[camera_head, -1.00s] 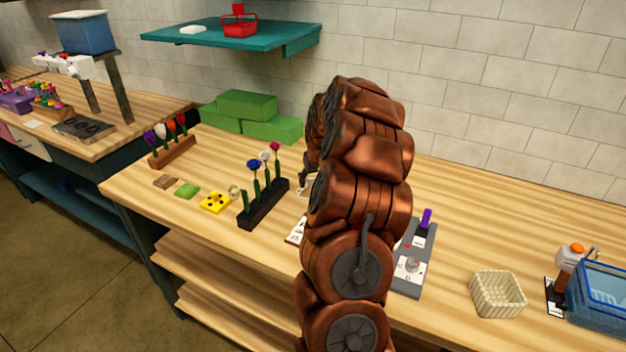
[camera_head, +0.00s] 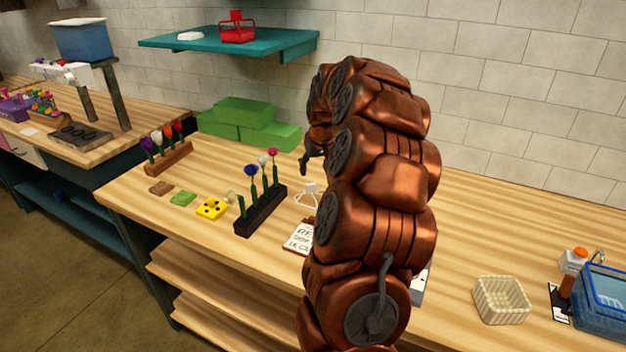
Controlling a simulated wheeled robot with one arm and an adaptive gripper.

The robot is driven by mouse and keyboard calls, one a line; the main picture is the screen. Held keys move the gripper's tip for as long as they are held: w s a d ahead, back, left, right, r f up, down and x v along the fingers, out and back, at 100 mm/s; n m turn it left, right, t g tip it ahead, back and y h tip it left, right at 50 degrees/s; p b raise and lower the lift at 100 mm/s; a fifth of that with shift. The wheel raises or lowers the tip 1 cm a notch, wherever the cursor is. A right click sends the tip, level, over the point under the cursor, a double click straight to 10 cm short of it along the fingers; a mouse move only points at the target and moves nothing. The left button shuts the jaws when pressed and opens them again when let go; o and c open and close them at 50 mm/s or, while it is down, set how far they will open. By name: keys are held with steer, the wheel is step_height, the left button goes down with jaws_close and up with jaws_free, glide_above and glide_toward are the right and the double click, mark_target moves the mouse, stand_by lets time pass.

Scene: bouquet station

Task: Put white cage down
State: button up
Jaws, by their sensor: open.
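A small white wire-like object, apparently the white cage (camera_head: 307,194), stands on the wooden workbench just right of the black flower rack. Its right side is hidden behind my copper arm. My gripper (camera_head: 307,164) is open and shows only as a dark finger at the arm's left edge, above the white cage and apart from it in the picture. The rest of the gripper is hidden by the arm.
A black rack (camera_head: 262,212) with several flowers stands left of the cage. A printed card (camera_head: 299,238) lies in front. Green blocks (camera_head: 243,118) are behind. A cream basket (camera_head: 501,302) and blue crate (camera_head: 604,300) stand right. A teal shelf (camera_head: 275,44) holds a red caddy (camera_head: 237,28).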

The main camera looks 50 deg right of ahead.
steer(key=v, duration=0.3)
steer(key=shift+a+f, duration=0.1)
steer(key=s+a+n+g+y, duration=0.1)
steer(key=s+a+n, duration=0.15)
steer(key=a, duration=1.15)
steer(key=s+a+n+g+y, duration=0.15)
steer(key=s+a, duration=0.25)
steer(key=a, duration=1.1)
steer(key=s+a+f+g, duration=0.1)
steer(key=s+a, duration=0.3)
steer(key=s, duration=0.3)
steer(key=s+a+f+n+g, duration=0.1)
steer(key=s+a, duration=0.3)
steer(key=s, duration=0.4)
steer(key=s+a+f+g, duration=0.1)
steer(key=s+a+f, duration=0.2)
steer(key=s, duration=0.4)
steer(key=shift+s+a+n, duration=0.2)
steer(key=shift+a+n, duration=0.2)
steer(key=shift+a, duration=0.25)
steer(key=shift+f, duration=0.15)
